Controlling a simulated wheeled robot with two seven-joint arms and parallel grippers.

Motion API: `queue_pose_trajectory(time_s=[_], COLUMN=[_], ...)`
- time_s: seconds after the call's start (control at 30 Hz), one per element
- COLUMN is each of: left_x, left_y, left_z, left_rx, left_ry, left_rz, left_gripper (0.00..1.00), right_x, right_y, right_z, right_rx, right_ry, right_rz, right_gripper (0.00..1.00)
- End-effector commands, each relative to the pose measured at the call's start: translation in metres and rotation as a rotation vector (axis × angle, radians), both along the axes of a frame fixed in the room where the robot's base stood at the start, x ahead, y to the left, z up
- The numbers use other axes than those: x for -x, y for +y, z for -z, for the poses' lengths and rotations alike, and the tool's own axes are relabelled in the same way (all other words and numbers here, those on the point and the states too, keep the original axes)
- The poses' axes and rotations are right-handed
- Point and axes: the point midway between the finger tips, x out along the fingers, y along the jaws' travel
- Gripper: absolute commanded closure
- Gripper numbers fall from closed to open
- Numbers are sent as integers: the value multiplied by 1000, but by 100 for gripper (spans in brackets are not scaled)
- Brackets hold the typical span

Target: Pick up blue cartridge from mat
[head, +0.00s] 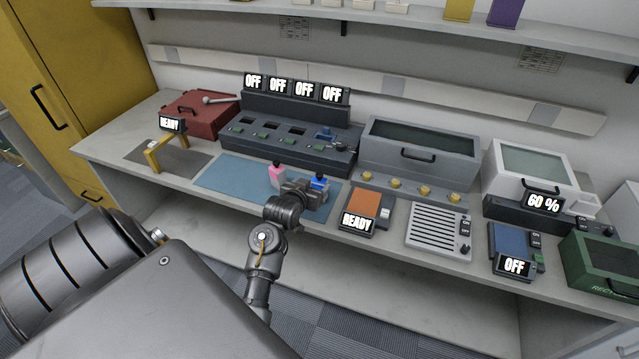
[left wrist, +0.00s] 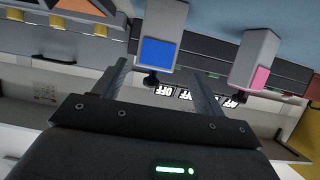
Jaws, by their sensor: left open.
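The blue cartridge (head: 319,183), a pale grey block with a blue label and dark knob, stands on the blue mat (head: 228,178) near its right end. My left gripper (head: 308,188) is right at it. In the left wrist view, the picture is upside down, and the blue cartridge (left wrist: 160,45) shows between the two open fingers (left wrist: 158,82), with a gap on each side. The pink cartridge (head: 277,175) stands on the mat to the left; it also shows in the left wrist view (left wrist: 255,60), outside the fingers. My right gripper does not show.
Behind the mat is a dark rack (head: 290,140) with several OFF displays and a blue piece in one slot. An orange-topped device (head: 365,208) marked READY stands close on the right. A yellow bracket (head: 165,150) stands at left. The mat's left part is clear.

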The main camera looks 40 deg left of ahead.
Motion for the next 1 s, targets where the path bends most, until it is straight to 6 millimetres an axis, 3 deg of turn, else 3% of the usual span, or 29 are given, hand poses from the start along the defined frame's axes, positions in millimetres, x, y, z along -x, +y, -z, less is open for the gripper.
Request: queue_pose_trajectory(time_s=[0.37, 0.7, 1.0], left_x=[-18, -56, -59], left_y=[4, 11, 12], left_z=[6, 22, 25], left_rx=[1, 0, -1], left_ry=[1, 2, 1], left_rz=[0, -1, -1], left_gripper=[29, 29, 29], right_x=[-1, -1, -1], right_y=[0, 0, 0], right_z=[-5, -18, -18], right_rx=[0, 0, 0], right_ry=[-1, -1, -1], right_rz=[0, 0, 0], right_gripper=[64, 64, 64])
